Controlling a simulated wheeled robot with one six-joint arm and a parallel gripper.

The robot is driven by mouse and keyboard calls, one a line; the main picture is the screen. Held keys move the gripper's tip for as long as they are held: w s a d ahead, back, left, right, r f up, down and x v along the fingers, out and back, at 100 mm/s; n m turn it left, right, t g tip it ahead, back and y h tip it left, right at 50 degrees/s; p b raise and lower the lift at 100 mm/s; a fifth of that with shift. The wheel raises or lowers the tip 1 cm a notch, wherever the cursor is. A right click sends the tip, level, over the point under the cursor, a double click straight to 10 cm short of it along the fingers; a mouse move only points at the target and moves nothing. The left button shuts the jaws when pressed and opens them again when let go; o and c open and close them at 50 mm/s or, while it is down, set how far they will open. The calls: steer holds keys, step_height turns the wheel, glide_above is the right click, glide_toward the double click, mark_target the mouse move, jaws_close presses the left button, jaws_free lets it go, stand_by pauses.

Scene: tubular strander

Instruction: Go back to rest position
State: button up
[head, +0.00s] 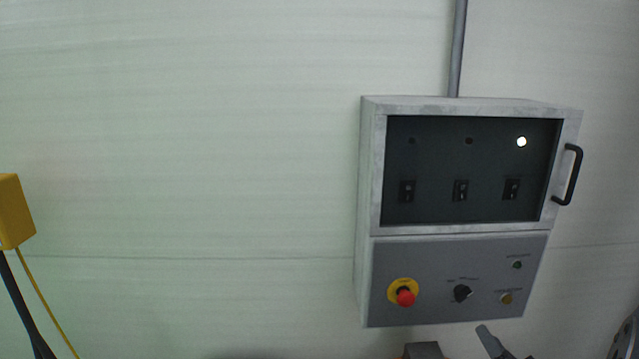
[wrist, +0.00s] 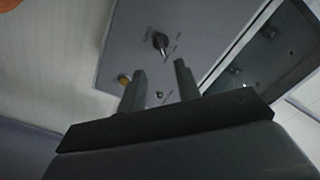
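My gripper (wrist: 158,70) is open in the wrist view, its two dark fingers apart with nothing between them. Beyond the fingertips is the grey lower panel (wrist: 135,35) of the control box, with a black rotary knob (wrist: 161,42), a yellow button (wrist: 124,79) and a small dark button (wrist: 159,95). I cannot tell the exact gap, but no finger visibly grips the knob. In the head view the control box (head: 366,180) hangs on the wall. Grey parts at the bottom edge below it seem to be my gripper, mostly out of frame.
The box has a dark window (head: 440,160) with several switches, one lit white lamp (head: 521,141) and a black handle (head: 573,175). A red emergency stop (head: 405,297) sits lower left. A yellow box (head: 14,212) with cables is at far left. The pale wall between is bare.

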steer(key=w, duration=0.3)
steer(key=w+p, duration=0.1)
steer(key=w, duration=0.3)
steer(key=w+p, duration=0.1)
steer(key=w, duration=0.2)
steer(key=shift+w+a+r, duration=0.1)
steer(key=shift+w+a, duration=0.15)
steer(key=shift+w, duration=0.15)
steer(key=shift+w+n, duration=0.15)
steer(key=shift+n, duration=0.15)
steer(key=shift+d+n, duration=0.1)
steer(key=shift+n, duration=0.7)
steer(key=n, duration=0.4)
steer(key=n+p, duration=0.3)
steer(key=n, duration=0.3)
steer(key=shift+d, duration=0.15)
steer(key=b, duration=0.3)
glide_toward(466, 299)
steer(key=shift+s, duration=0.9)
